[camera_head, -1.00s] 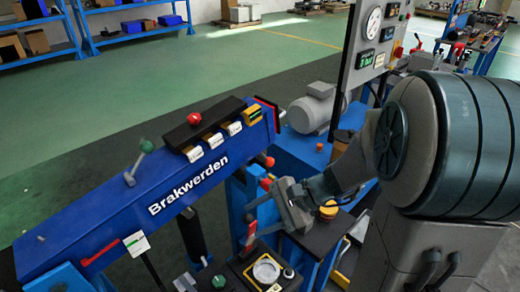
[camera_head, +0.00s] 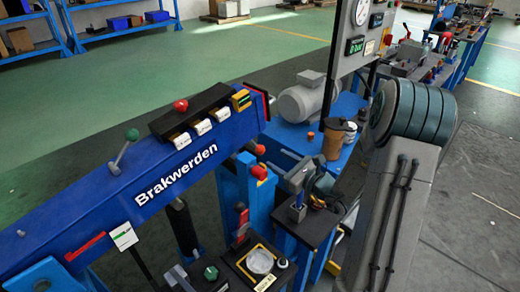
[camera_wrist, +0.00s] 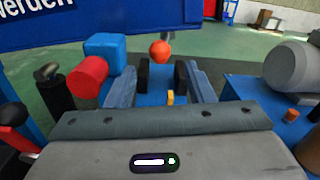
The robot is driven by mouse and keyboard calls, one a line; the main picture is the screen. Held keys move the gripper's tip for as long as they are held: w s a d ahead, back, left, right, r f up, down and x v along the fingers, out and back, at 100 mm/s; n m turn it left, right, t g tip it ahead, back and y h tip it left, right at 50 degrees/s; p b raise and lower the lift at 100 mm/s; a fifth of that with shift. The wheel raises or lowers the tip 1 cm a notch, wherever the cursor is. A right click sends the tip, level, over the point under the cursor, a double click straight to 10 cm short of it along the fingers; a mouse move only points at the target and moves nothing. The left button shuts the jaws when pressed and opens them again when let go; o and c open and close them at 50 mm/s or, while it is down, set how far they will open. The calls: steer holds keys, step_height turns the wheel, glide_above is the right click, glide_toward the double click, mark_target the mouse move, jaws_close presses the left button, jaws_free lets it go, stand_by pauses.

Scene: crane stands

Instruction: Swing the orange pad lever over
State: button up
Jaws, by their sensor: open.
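An orange ball knob (camera_head: 260,150), which looks like the orange pad lever's end, sits at the right end of the blue "Brakwerden" beam (camera_head: 120,195) in the head view. It also shows in the wrist view (camera_wrist: 159,50), centred beyond my fingertips and apart from them. My gripper (camera_wrist: 161,76) is open and empty, with black pads on its inner faces. In the head view, my gripper (camera_head: 292,182) is to the lower right of the knob. The lever's arm below the ball is mostly hidden.
A red cylinder (camera_wrist: 88,76) on a blue block stands left of my fingers. A grey motor (camera_head: 303,102) sits on a blue bench at the right. A brown cup-like thing (camera_head: 334,142) stands behind my gripper.

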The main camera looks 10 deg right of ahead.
mark_target(264, 151)
steer(key=x, duration=0.8)
steer(key=shift+w+a, duration=0.3)
jaws_close()
steer(key=shift+d, duration=0.15)
